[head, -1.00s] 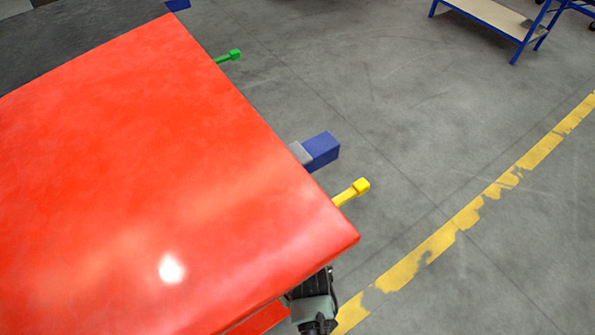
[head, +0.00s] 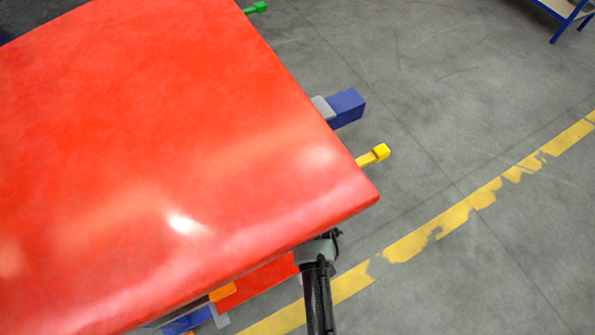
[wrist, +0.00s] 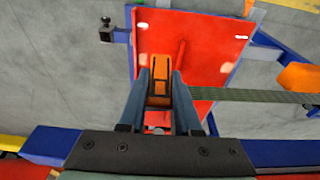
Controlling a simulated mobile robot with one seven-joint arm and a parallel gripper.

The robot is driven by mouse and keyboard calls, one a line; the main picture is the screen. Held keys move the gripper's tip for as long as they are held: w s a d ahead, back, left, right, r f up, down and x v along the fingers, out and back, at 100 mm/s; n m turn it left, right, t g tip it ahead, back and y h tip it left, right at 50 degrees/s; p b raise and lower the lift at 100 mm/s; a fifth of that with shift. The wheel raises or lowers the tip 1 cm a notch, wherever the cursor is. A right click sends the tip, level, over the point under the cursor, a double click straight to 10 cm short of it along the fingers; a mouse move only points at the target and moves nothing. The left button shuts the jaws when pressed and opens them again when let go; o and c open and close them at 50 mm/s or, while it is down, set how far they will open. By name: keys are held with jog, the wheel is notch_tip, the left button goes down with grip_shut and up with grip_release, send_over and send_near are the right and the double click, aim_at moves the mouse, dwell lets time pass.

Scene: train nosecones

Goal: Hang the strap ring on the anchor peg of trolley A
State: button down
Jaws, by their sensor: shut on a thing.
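In the wrist view my gripper (wrist: 161,88) is shut on an orange piece (wrist: 160,92) with dark slots, which looks like the strap ring; its hole is hard to make out. A dark green strap (wrist: 255,95) runs from beside the fingers to the right edge. A black peg with a square head (wrist: 107,31) stands out at upper left, apart from the gripper; I cannot tell if it is trolley A's anchor peg. A red panel (wrist: 208,62) on a blue frame lies behind the fingers. In the head view the gripper is hidden under the red nosecone (head: 170,130).
In the head view, a yellow peg (head: 376,154), a blue beam end (head: 347,108) and a green peg (head: 256,8) stick out from the nosecone's right side. An orange block (wrist: 298,77) is at right in the wrist view. Open floor (head: 440,110) lies to the right.

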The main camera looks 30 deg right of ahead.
jog(key=c, duration=0.5)
grip_release()
